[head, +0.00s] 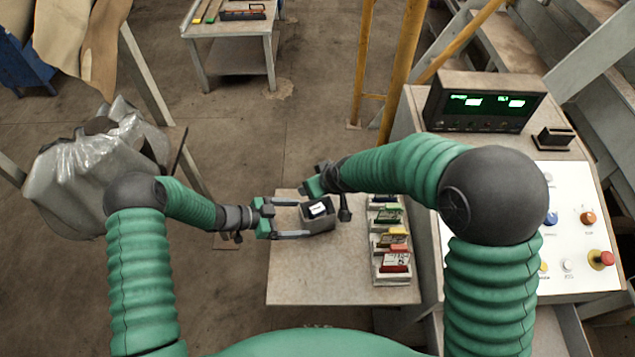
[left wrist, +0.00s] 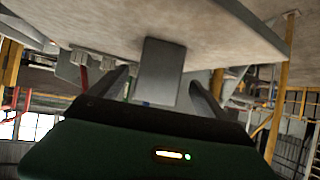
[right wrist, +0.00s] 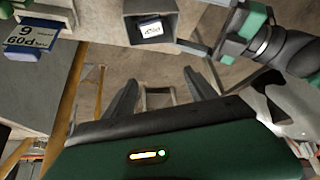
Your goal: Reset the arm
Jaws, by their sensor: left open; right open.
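The grey hollow brick (head: 318,222) stands on the small table (head: 290,290), with a white labelled box (head: 318,208) inside its opening. The brick also shows in the right wrist view (right wrist: 130,30) and the left wrist view (left wrist: 158,75). My left gripper (head: 306,219) is open, its fingers pointing right toward the brick. In the left wrist view the brick appears between the fingers, with gaps at both sides. My right gripper (right wrist: 160,75) is open and empty, near the brick; its fingers are hard to make out in the head view.
Several labelled boxes (head: 390,240) stand in a rack along the table's right side. A control console (head: 565,230) with a green display (head: 487,102) stands at right. Yellow posts (head: 400,70) rise behind. A plastic-covered bundle (head: 85,165) is at left. The table's front is clear.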

